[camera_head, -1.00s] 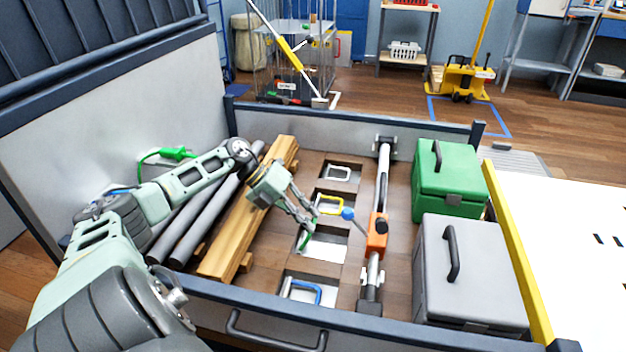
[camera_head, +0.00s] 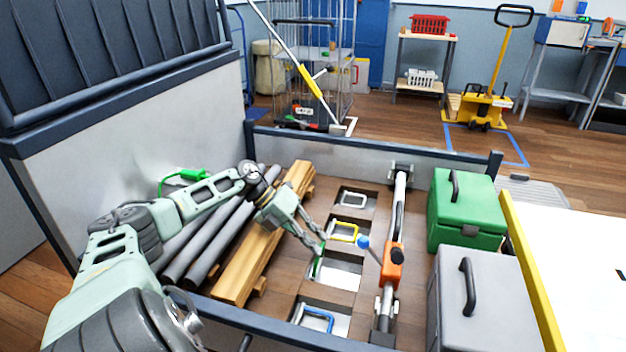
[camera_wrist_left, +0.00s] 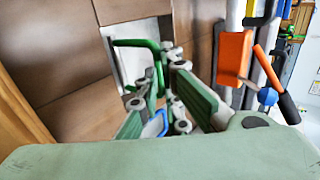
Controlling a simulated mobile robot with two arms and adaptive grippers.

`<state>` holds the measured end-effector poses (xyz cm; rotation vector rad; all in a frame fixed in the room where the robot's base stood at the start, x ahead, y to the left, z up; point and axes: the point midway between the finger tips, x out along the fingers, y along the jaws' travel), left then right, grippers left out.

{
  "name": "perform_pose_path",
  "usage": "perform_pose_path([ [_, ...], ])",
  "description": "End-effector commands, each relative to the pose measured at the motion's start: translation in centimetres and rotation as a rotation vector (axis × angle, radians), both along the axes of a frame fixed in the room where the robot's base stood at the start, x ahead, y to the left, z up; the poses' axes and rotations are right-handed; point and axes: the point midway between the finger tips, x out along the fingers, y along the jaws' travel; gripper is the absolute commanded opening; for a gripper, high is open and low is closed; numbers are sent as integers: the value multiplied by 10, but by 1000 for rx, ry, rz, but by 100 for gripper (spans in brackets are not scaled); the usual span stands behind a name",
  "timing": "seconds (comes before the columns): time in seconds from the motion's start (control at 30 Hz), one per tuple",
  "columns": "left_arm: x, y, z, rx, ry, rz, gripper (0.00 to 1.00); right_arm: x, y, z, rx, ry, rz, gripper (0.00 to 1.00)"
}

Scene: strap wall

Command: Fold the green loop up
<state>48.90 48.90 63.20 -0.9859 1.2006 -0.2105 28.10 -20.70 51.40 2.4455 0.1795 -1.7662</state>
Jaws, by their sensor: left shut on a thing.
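The green loop (camera_head: 319,266) is at the left edge of its metal plate (camera_head: 340,273), in a recess in the wooden floor of the truck bed or bin. Its exact tilt is hard to tell in the head view. My left gripper (camera_head: 320,249) reaches down from the left and is shut on the green loop. In the left wrist view the green loop (camera_wrist_left: 134,43) runs in between the fingertips of my left gripper (camera_wrist_left: 165,66), which partly hide it. My right gripper is not in view.
A yellow loop (camera_head: 345,232) and a white loop (camera_head: 353,200) lie behind, a blue loop (camera_head: 319,318) in front. A bar with an orange block (camera_head: 392,266) stands close right. Wooden beams (camera_head: 258,250) and grey pipes lie left. Green (camera_head: 466,207) and grey cases stand right.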

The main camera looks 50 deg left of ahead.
Motion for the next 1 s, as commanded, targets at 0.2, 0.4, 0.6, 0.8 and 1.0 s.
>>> perform_pose_path([
  [0.2,-10,3,-22,23,37,-3,21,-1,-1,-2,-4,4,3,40],
  [0.4,-10,3,-21,23,39,-3,24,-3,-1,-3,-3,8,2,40],
  [0.6,-11,4,-20,23,41,-3,24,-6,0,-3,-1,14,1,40],
  [0.8,-17,14,-9,26,42,-2,24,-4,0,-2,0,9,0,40],
  [1.0,-31,38,24,26,34,-1,24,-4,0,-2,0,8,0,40],
])
